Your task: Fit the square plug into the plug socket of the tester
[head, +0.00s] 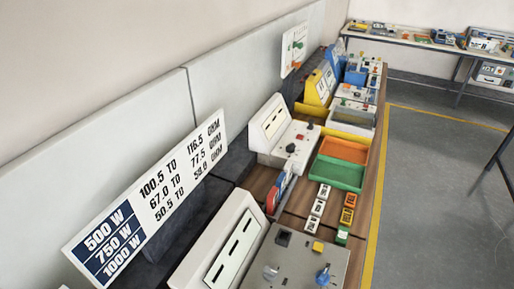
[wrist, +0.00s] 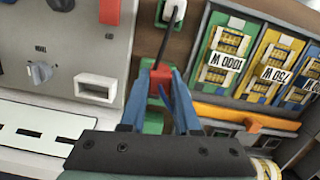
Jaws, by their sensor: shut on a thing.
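In the wrist view my gripper (wrist: 160,74) has its two blue fingers closed on a small red block (wrist: 161,78), which I take to be the square plug. The plug's far face is hidden. Left of the gripper, apart from it, lies a light grey panel, likely the tester (wrist: 70,65). It carries a grey knob (wrist: 40,73) and a white rectangular frame with a dark opening, possibly the plug socket (wrist: 97,88). My gripper does not show in the head view.
In the wrist view, green, yellow and blue boards (wrist: 228,50) with watt labels stand at the right. The head view shows a long wooden bench (head: 365,190) crowded with panels, an orange and green tray (head: 338,173) and small blocks. The floor at the right is clear.

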